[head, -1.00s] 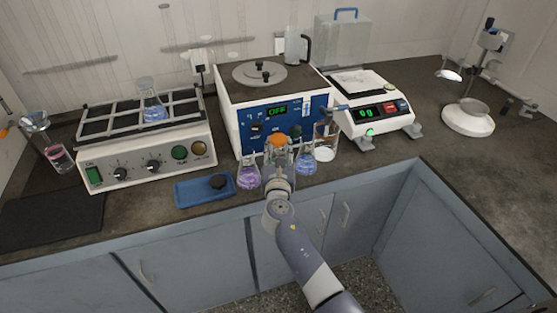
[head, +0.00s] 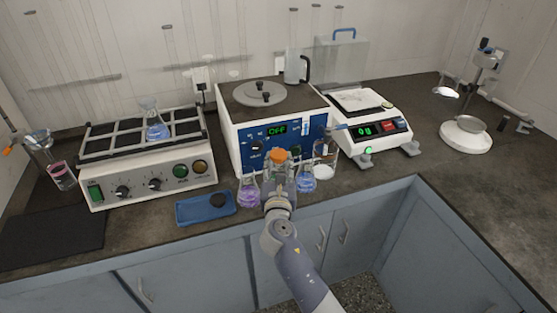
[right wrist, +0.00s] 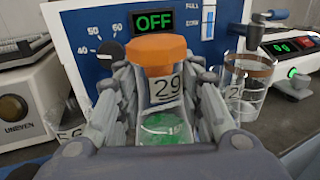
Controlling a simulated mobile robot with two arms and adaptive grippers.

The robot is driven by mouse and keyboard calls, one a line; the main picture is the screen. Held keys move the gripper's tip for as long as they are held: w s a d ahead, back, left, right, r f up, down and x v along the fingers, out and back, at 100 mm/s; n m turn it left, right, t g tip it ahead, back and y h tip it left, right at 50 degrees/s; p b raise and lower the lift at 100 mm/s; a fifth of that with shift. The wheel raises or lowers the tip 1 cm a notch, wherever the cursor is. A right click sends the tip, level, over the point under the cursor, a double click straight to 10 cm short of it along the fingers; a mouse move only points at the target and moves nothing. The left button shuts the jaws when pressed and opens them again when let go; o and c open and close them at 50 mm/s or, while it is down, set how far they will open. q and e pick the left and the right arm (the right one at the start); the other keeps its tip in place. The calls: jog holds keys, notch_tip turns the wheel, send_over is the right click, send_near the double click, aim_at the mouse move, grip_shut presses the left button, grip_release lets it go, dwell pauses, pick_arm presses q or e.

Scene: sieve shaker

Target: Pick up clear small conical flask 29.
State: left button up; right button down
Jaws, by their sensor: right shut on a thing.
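Clear small conical flask 29 (right wrist: 162,95) has an orange cap, a white label reading 29 and green contents at its bottom. My right gripper (right wrist: 160,110) is shut on it, with one finger on each side of its body in the right wrist view. In the head view the orange cap (head: 278,155) shows above my right gripper (head: 279,180), in front of the blue-panelled device. The flask's base is hidden by my gripper, so I cannot tell whether it touches the bench. My left gripper is not in view.
A purple flask (head: 248,194) stands close on the left and a blue flask (head: 306,181) close on the right. A glass beaker (head: 324,168) is further right. The device (head: 235,133) stands behind. A blue tray (head: 190,214) lies left.

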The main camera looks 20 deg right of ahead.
jog(key=r+v, duration=0.1)
jog(key=v, duration=1.2)
jog(key=shift+d+r, duration=0.2)
jog(key=shift+r, duration=0.1)
